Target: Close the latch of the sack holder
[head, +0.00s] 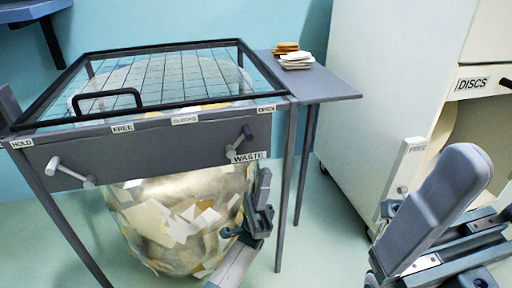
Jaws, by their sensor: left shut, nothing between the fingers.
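The sack holder (150,148) is a grey frame with a front panel, and a translucent sack (180,220) of paper scraps hangs under it. The panel carries two small levers. The left lever (74,173) sits below the HOLD and FREE labels and slants down to the right. The right lever (238,141) sits between the CLOSED-looking label and OPEN, slanting down to the left, just above the WASTE label. My left gripper (258,212) is shut and empty in front of the sack's right side, below the right lever and apart from it. My right arm (430,220) fills the lower right; its fingertips are unclear.
A black wire grid lid (165,80) with a loop handle lies over the holder's top. A grey side shelf (325,88) bears stacked pieces. A white cabinet (385,70) labelled DISCS stands at right. A dark shelf (30,10) is on the left wall.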

